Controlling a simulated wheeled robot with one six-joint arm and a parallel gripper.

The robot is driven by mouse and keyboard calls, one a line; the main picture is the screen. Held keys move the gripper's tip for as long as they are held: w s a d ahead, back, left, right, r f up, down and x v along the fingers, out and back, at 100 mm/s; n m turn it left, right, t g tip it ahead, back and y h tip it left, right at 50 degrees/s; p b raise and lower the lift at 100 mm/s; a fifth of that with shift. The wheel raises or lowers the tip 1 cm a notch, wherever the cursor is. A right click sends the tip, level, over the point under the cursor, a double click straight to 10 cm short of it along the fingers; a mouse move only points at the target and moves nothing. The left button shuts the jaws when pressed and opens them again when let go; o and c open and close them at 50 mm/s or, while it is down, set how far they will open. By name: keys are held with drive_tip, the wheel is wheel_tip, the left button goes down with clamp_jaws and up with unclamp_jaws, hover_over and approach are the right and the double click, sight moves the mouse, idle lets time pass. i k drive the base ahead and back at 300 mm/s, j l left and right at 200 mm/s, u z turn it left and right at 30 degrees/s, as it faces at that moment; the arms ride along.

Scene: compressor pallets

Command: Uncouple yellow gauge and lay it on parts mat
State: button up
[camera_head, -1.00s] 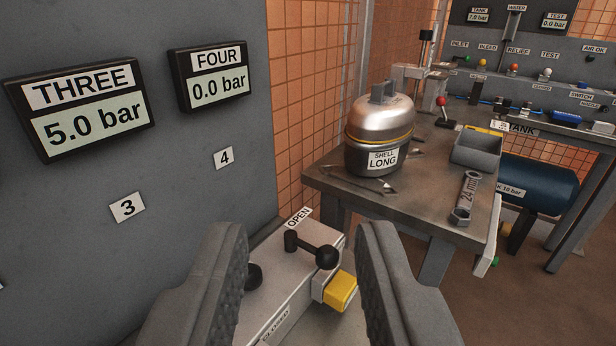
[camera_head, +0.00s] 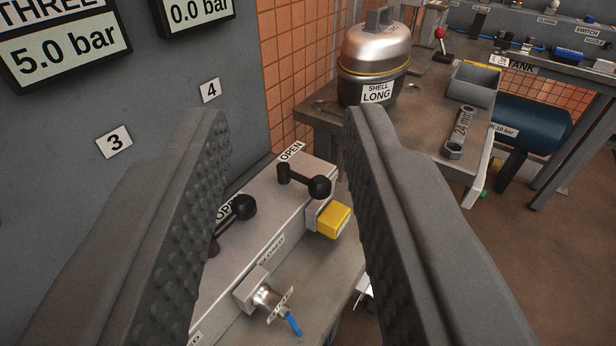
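My gripper (camera_head: 288,114) is open, its two dark ribbed fingers wide apart with nothing between the tips. Between the fingers, lower in the picture, is a grey valve block (camera_head: 255,253). A yellow box-shaped piece (camera_head: 334,220) sits on the block's right end; I cannot tell whether it is the yellow gauge. A metal fitting (camera_head: 268,299) with a tag and a blue end sticks out of the block's front. Neither piece is touched by the fingers. I cannot make out a parts mat.
Black ball-ended levers (camera_head: 303,184) stand on the block by OPEN labels. Behind is a bench (camera_head: 425,146) with a metal shell (camera_head: 376,58), a 24 mm wrench (camera_head: 459,132) and a grey bin (camera_head: 472,84). A wall panel (camera_head: 160,90) with displays closes off the left.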

sight(330, 222)
drive_tip(key=k+l+u, duration=0.3)
drive_tip(key=k+l, duration=0.5)
drive_tip(key=k, duration=0.05)
